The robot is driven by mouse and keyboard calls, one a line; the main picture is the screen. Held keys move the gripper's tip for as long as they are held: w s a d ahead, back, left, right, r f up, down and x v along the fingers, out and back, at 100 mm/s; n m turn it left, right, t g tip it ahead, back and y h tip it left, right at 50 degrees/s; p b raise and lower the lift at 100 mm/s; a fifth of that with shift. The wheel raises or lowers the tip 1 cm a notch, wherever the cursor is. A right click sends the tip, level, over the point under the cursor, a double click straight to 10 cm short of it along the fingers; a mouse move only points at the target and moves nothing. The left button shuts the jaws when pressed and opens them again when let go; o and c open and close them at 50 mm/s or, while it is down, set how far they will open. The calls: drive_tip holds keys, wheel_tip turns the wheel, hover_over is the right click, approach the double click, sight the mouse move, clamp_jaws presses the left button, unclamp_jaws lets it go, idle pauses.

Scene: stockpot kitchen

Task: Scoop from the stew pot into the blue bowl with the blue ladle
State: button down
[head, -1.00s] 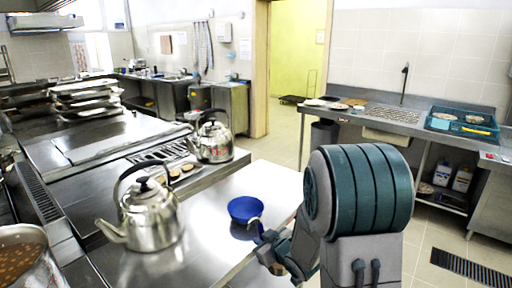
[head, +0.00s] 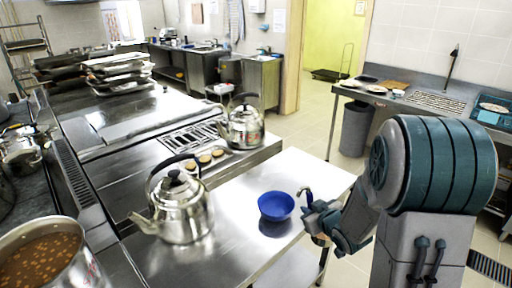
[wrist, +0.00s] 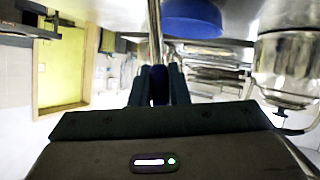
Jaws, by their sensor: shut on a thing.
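The stew pot (head: 84,276) is at the lower left of the head view, cut off by the frame, with brown stew (head: 40,262) and light chunks in it. The blue bowl (head: 275,206) stands upright on the steel counter (head: 235,245) and also shows, upside down, in the wrist view (wrist: 192,18). My gripper (head: 312,212) is just right of the bowl, apart from it. It is shut on the ladle, whose dark blue handle (wrist: 159,85) and metal shaft (wrist: 154,30) show in the wrist view. The ladle's scoop is not visible.
A steel kettle (head: 181,213) stands between the stew pot and the bowl. A second kettle (head: 243,128) stands farther back by the burners. Stacked trays (head: 122,75) lie at the back left. Bare counter surrounds the bowl.

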drive_tip(key=shift+a+r+p, duration=0.2)
drive_tip(key=shift+r+p, duration=0.3)
drive_tip(key=shift+r, duration=0.45)
drive_tip(key=s+a+r, duration=0.2)
drive_tip(key=a+r, duration=0.6)
drive_tip(key=r, duration=0.2)
drive_tip(key=s+a+r, duration=0.3)
drive_tip(key=a+r, duration=0.4)
drive_tip(key=r, duration=0.3)
drive_tip(key=shift+a+r, duration=0.35)
drive_tip(key=shift+a, duration=0.05)
drive_tip(key=shift+w, duration=0.1)
